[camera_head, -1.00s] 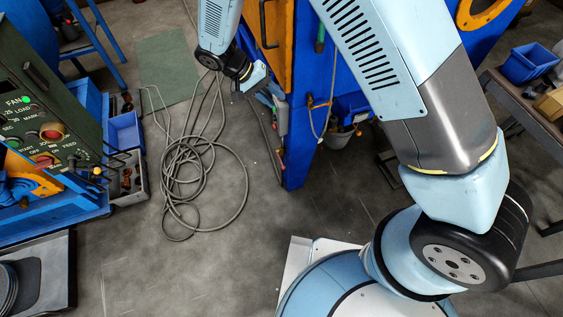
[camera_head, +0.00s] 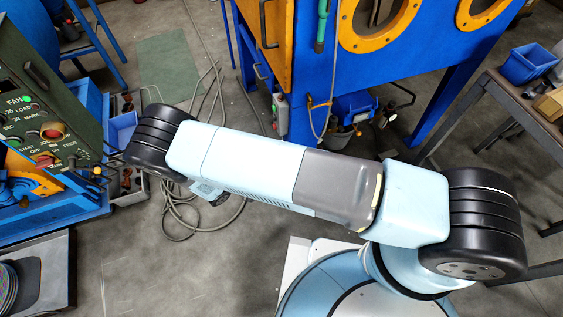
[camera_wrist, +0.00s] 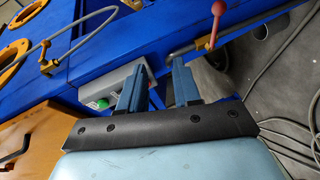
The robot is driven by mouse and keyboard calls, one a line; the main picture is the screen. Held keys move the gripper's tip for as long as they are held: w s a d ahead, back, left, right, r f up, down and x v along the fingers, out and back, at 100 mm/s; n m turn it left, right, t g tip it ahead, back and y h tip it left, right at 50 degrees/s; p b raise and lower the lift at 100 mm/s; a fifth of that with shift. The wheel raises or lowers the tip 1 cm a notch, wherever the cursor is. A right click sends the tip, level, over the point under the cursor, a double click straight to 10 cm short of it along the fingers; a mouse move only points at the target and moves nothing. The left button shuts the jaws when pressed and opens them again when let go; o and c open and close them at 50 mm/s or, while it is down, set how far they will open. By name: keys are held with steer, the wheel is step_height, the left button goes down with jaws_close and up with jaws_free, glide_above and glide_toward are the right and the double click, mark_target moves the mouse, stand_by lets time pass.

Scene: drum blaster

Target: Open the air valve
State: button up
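A red ball-ended lever (camera_wrist: 218,10) stands on a thin grey pipe (camera_wrist: 245,29) in the upper right of the wrist view; it looks like the air valve handle. My gripper (camera_wrist: 158,74) is open and empty. Its two blue fingers are apart, in front of a grey switch box with a green button (camera_wrist: 102,103). The lever lies beyond the fingers to the upper right, not touched. In the head view my arm lies across the middle, and I cannot make out my gripper or the lever there.
The blue cabinet (camera_head: 345,65) has an orange door (camera_head: 268,40) and a hanging hose. The green control panel (camera_head: 35,105) is at left, a workbench (camera_head: 525,100) at right. Loose cable (camera_head: 183,215) lies on the floor.

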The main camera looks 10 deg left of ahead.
steer(key=s+d+f+n+t+y, duration=0.25)
steer(key=f+n+t+y, duration=0.2)
steer(key=f, duration=0.75)
steer(key=shift+y, duration=0.35)
steer(key=x, duration=1.3)
steer(key=shift+w+d+f, duration=0.1)
steer(key=shift+w+f, duration=0.05)
jaws_close()
